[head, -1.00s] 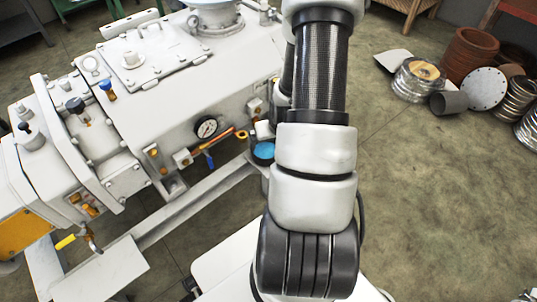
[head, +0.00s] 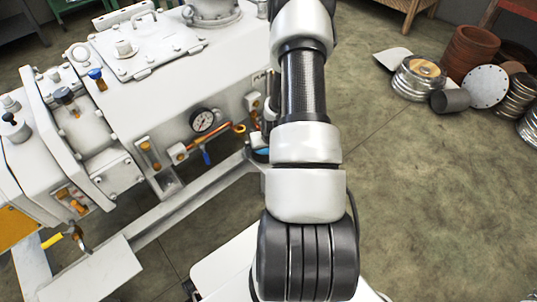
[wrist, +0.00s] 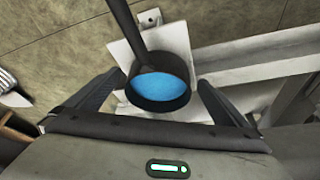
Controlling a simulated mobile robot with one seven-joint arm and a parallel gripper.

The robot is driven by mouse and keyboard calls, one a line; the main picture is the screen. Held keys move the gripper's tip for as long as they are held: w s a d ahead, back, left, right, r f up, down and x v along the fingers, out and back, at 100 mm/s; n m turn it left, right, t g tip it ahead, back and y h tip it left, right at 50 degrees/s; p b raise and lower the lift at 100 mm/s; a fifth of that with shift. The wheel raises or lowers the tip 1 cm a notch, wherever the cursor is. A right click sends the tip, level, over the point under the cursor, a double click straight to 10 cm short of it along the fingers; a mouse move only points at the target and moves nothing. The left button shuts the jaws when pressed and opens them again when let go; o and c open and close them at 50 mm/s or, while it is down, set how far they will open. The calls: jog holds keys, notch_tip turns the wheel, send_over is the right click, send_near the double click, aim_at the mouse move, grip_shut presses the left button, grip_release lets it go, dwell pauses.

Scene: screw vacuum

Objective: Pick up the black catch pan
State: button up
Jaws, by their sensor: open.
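The black catch pan (wrist: 161,102) is a round dark cup with a blue surface inside and a long dark handle that runs to the top of the wrist view. It sits over a pale plate. In the head view the pan (head: 261,153) shows only as a small blue and dark patch beside the machine, mostly hidden by my arm. My gripper (wrist: 160,80) is open, with one finger on each side of the pan and a gap visible on both sides. Whether the pan lies at fingertip depth or lower, I cannot tell. The gripper is hidden in the head view.
The white vacuum machine (head: 160,60) stands at the left, with a gauge (head: 203,121) and copper pipe close to the pan. A pale frame rail (head: 195,200) runs below it. Metal parts and rusty pots (head: 473,52) lie at the back right.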

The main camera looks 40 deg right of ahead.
jog(key=shift+x, duration=1.2)
jog(key=c, duration=1.3)
jog(key=shift+r, duration=0.15)
